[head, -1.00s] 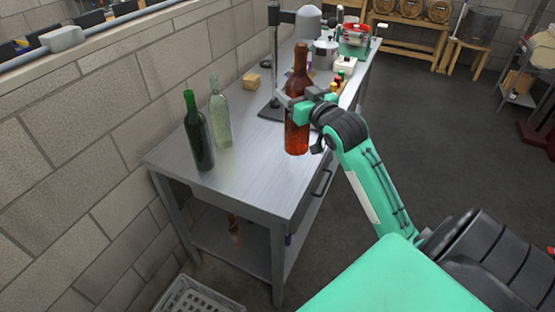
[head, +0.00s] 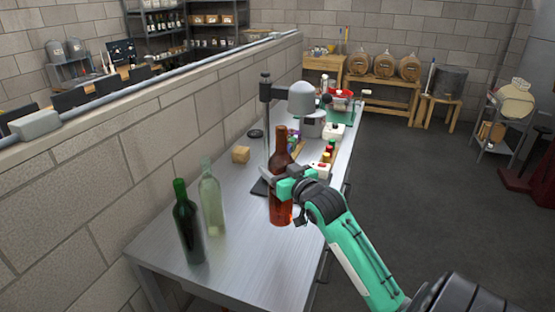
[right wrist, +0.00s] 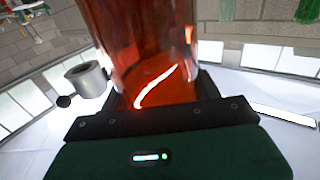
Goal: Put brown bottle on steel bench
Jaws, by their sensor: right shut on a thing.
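The brown bottle (head: 280,152) is upright in my right gripper (head: 283,186), which is shut around its lower body. In the head view the bottle is over the steel bench (head: 262,252); I cannot tell whether its base touches the top. The bottle also fills the middle of the right wrist view (right wrist: 155,50), between the dark fingers. A dark green bottle (head: 189,225) and a clear pale green bottle (head: 211,200) stand on the bench to the left. My left gripper is not in view.
A corking stand (head: 267,125) with a dark base, a small wooden block (head: 241,154) and several small coloured items stand behind the held bottle. A block wall (head: 170,145) runs along the bench's left side. The bench's near part is clear.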

